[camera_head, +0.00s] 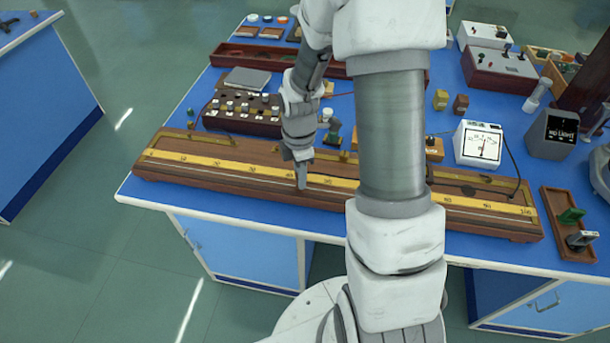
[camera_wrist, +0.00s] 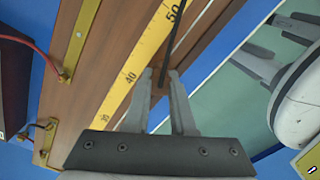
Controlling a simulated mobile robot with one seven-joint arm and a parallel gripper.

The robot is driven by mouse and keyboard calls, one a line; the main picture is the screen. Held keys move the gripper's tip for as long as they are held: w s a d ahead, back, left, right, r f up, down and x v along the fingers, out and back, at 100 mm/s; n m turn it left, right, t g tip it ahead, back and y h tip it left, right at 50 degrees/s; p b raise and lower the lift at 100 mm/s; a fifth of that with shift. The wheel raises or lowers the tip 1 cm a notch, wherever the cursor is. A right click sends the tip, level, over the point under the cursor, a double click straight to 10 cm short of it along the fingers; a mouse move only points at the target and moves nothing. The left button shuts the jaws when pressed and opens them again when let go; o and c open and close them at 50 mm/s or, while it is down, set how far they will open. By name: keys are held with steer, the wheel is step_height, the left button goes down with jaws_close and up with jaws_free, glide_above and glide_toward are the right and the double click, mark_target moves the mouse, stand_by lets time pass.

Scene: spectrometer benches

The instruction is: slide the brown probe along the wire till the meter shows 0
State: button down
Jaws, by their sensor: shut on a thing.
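The long wooden wire board (camera_head: 225,178) with its yellow scale (camera_head: 245,166) runs along the bench's front edge. My gripper (camera_head: 301,183) is low over its front side, left of the middle. In the wrist view my gripper (camera_wrist: 165,80) is shut on the brown probe (camera_wrist: 157,92), mostly hidden between the fingers, beside the scale a little past the 40 mark. A thin dark strip runs on from the fingertips past 50. The white meter (camera_head: 478,143) stands behind the board's right part; its needle is too small to read.
A dark plug box (camera_head: 242,113) stands behind the board's left part. A wooden tray (camera_head: 568,222) with green and grey pieces lies at the right end. My upper arm hides part of the board.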

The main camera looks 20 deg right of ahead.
mark_target(284, 186)
steer(key=shift+w+a, duration=0.65)
steer(key=shift+a, duration=0.25)
steer(key=shift+w+a, duration=0.6)
steer(key=shift+a, duration=0.3)
steer(key=shift+s+f, duration=0.25)
steer(key=shift+f, duration=0.05)
stand_by(2.7)
stand_by(1.0)
steer(key=c, duration=0.9)
jaws_free()
steer(key=shift+o, duration=1.1)
steer(key=shift+w, duration=0.2)
steer(key=shift+r, duration=0.1)
